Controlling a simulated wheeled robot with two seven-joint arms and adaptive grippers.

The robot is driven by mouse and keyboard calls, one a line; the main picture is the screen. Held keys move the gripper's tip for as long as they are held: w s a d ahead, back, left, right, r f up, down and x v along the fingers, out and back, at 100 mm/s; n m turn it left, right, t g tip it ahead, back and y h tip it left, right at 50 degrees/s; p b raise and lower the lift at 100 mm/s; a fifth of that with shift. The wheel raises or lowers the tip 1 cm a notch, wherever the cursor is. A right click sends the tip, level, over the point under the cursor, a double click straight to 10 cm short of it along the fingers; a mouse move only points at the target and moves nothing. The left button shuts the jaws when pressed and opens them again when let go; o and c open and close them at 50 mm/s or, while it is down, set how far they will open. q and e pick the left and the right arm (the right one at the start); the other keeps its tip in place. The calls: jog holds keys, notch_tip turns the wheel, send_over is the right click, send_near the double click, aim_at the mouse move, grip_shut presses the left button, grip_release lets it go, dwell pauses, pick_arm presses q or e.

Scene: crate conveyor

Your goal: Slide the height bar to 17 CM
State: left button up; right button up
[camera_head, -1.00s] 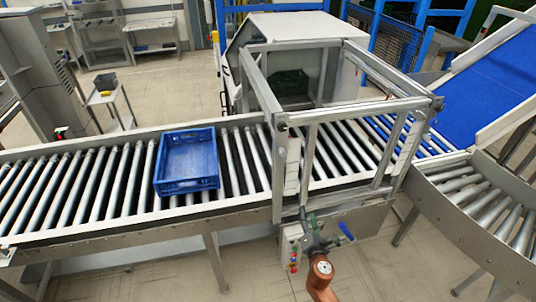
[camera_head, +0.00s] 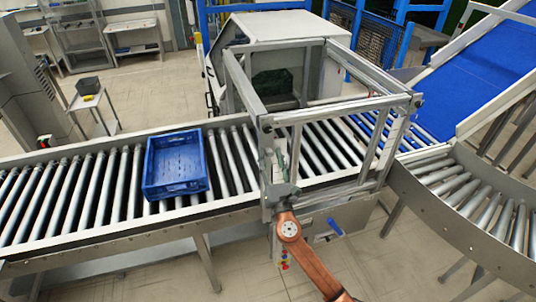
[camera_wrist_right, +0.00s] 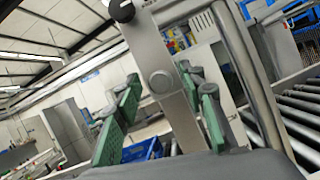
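A metal frame (camera_head: 345,112) stands over the roller conveyor, with upright posts and horizontal bars. I cannot tell which part is the height bar, and no 17 CM mark is readable. My right gripper (camera_head: 280,172) is at the frame's front left post. In the right wrist view my right gripper (camera_wrist_right: 167,92) has its green-padded fingers apart. A slanted grey metal bar (camera_wrist_right: 172,105) with round knobs shows between and beyond the fingers. I cannot tell whether they touch it. My left gripper is out of view.
A blue crate (camera_head: 176,190) sits on the rollers left of the frame. A blue belt (camera_head: 490,75) and a curved roller section (camera_head: 465,195) lie to the right.

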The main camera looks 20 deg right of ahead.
jog(key=shift+w+r, duration=0.1)
jog(key=shift+w, duration=0.25)
jog(key=shift+c, duration=0.3)
grip_shut()
